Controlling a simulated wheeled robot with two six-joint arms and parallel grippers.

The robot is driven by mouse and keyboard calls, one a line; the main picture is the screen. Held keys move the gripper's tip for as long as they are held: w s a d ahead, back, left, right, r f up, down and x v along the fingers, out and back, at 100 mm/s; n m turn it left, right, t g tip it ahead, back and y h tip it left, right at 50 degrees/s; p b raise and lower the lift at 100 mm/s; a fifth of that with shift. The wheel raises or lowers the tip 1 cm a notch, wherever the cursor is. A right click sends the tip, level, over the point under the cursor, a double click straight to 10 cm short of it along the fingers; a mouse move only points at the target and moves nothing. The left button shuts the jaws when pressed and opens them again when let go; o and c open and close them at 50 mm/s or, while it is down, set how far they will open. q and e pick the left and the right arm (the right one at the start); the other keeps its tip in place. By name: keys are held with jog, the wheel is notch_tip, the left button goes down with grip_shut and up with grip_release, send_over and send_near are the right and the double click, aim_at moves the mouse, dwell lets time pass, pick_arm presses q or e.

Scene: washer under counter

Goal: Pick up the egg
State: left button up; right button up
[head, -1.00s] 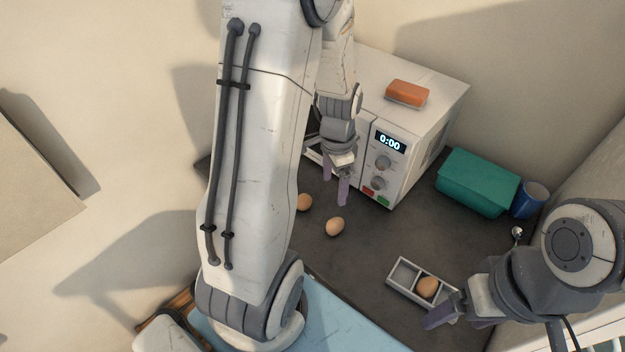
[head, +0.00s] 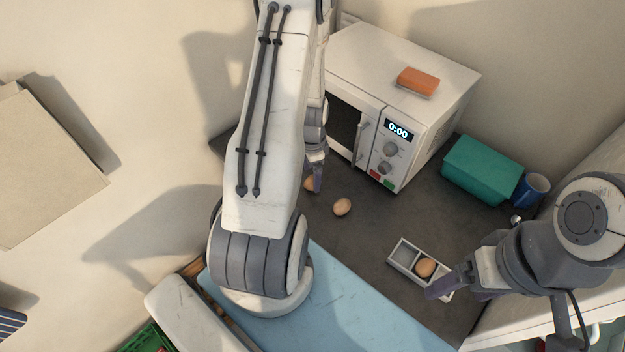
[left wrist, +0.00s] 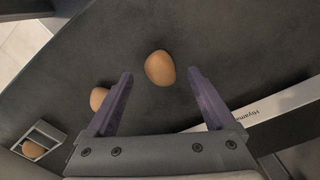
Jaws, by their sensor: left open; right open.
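One brown egg (head: 311,184) lies on the dark counter, partly hidden by my left gripper (head: 316,180). In the left wrist view this egg (left wrist: 160,68) shows between and just ahead of the open, empty fingers. A second egg (head: 343,207) lies to its right; in the left wrist view it (left wrist: 98,98) is partly behind the left finger. A third egg (head: 426,267) sits in a compartment of a small grey divided tray (head: 393,257). My right gripper (head: 440,288) is open beside that egg, over the tray's near right end; its fingers partly overlap each other.
A white microwave (head: 415,120) with an orange sponge-like block (head: 418,81) on top stands behind the eggs. A teal box (head: 480,170) and a blue mug (head: 532,188) stand at the right by the wall. Counter between the eggs and tray is clear.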

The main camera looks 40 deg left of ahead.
aim_at(312, 178)
pick_arm(q)
jog(key=shift+w+f+p, duration=0.1)
jog(key=shift+f+p, duration=0.35)
jog(key=shift+f, duration=1.15)
jog(key=shift+c, duration=0.3)
jog(key=shift+d, duration=0.1)
grip_shut()
jog(key=shift+r, duration=0.1)
